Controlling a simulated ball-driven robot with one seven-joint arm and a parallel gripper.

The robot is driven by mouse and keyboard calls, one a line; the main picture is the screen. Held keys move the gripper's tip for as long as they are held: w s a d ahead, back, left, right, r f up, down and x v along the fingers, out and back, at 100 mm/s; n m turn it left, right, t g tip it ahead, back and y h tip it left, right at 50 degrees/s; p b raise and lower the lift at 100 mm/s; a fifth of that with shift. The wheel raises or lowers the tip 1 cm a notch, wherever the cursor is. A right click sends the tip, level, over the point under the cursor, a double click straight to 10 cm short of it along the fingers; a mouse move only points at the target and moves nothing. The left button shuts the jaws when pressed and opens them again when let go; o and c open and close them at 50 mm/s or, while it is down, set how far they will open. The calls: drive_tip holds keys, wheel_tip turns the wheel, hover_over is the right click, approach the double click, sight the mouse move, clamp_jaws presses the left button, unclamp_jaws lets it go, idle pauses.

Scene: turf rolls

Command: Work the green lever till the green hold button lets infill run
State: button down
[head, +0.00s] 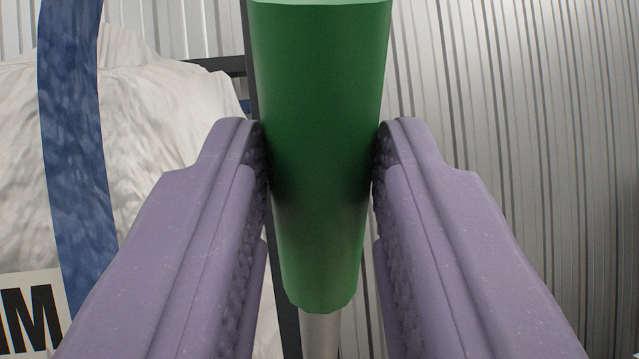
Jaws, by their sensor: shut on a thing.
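The green lever (325,120) fills the middle of the head view as a thick green grip. Its top runs up to the picture's upper edge, and a grey metal rod (320,335) shows below its lower end. My gripper (320,165) has one purple finger on each side of the green grip. Both fingertips press against its sides, so it is shut on the lever. No green hold button and no running infill show in this view.
A white bulk bag (150,130) with a blue strap (75,140) stands at the left. Part of a black-lettered label (35,310) shows on it. A dark frame post (285,290) stands behind the lever. Corrugated metal wall (530,130) fills the right background.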

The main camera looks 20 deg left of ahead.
drive_tip(key=shift+f, duration=0.3)
drive_tip(key=c, duration=1.2)
unclamp_jaws()
drive_tip(key=o, duration=0.4)
drive_tip(key=shift+s+d+r, duration=0.15)
drive_tip(key=v, duration=0.7)
drive_tip(key=shift+s+f, duration=0.3)
drive_tip(key=shift+w+r, duration=0.1)
